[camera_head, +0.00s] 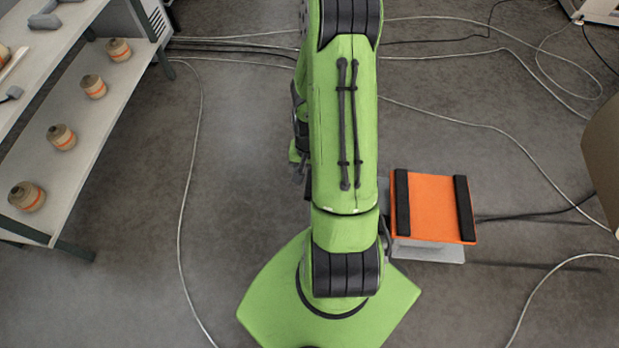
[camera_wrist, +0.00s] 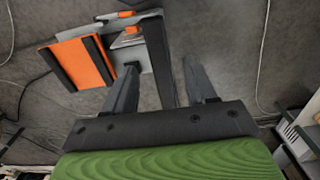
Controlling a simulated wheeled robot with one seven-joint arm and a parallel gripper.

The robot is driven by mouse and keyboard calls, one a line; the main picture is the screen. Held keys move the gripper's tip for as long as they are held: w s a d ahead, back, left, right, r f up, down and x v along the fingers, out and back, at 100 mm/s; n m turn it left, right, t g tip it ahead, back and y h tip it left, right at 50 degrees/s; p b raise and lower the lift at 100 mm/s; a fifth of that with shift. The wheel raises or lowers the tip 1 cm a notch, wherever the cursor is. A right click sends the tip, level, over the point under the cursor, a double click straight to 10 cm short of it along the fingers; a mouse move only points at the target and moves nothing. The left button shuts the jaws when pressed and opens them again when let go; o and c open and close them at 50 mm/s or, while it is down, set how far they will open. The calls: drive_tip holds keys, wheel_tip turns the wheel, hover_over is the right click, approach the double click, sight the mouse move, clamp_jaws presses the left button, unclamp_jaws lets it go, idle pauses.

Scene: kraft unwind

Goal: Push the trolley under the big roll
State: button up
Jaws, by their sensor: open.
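The trolley (camera_head: 433,208) has an orange top with two black strips and a pale grey base. It stands on the floor right of my arm in the head view. In the wrist view its orange top (camera_wrist: 84,62) is at upper left. A dark upright bar (camera_wrist: 158,55), seemingly its handle, shows between my fingers in the picture; I cannot tell whether it lies between them in depth. My gripper (camera_wrist: 160,68) is open, with no contact visible. In the head view my arm mostly hides it. The big roll (camera_head: 603,155) is a brown curved edge at far right.
A shelf rack (camera_head: 115,75) with several small striped spools stands at left. Thin pale cables (camera_head: 545,180) and dark cables run over the grey floor, some near the trolley. A white cabinet (camera_head: 597,10) is at top right. Floor between trolley and roll is open except for cables.

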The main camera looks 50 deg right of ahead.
sight(310, 183)
drive_tip(key=f, duration=0.4)
drive_tip(key=shift+s+a+f, duration=0.1)
drive_tip(key=shift+s+f, duration=0.1)
drive_tip(key=shift+f, duration=0.05)
drive_tip(key=shift+w+f, duration=0.1)
drive_tip(key=shift+f, duration=0.15)
drive_tip(key=shift+c, duration=0.5)
drive_tip(key=shift+r, duration=0.1)
clamp_jaws()
